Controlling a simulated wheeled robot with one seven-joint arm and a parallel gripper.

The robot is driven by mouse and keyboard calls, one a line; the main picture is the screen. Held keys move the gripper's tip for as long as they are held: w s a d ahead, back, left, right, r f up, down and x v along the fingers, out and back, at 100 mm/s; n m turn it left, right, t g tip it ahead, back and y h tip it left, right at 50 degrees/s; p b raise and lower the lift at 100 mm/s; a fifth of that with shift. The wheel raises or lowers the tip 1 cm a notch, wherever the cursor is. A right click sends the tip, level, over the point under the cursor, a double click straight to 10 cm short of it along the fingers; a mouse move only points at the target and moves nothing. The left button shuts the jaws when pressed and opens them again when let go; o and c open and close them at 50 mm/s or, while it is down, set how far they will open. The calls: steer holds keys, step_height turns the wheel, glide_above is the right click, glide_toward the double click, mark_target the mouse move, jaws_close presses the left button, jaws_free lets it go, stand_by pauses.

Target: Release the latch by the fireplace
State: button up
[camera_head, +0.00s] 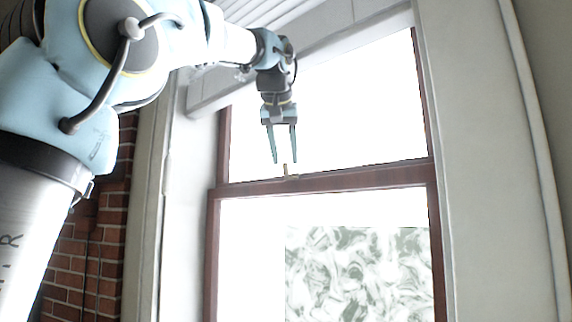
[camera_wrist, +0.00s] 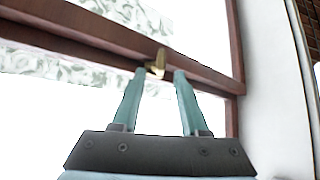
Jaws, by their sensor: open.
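The latch is a small brass piece (camera_head: 286,171) on the horizontal meeting rail (camera_head: 340,178) of a tall window in the head view. In the wrist view the brass latch (camera_wrist: 157,64) sits on the brown rail (camera_wrist: 205,74), just beyond and between my fingertips. My gripper (camera_head: 286,160) points down just above the latch in the head view, its two teal fingers apart with nothing between them. The wrist view also shows my gripper (camera_wrist: 160,72) open. I cannot tell whether the fingers touch the latch.
Brown window frame sides (camera_head: 212,255) and bright glass surround the rail. A green-white patterned panel (camera_head: 358,275) shows in the lower pane. White wall trim (camera_head: 480,160) stands to the right. A brick wall (camera_head: 75,265) is at the left, behind my arm.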

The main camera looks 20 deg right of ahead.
mark_target(286, 163)
steer(key=shift+x, duration=1.55)
jaws_close()
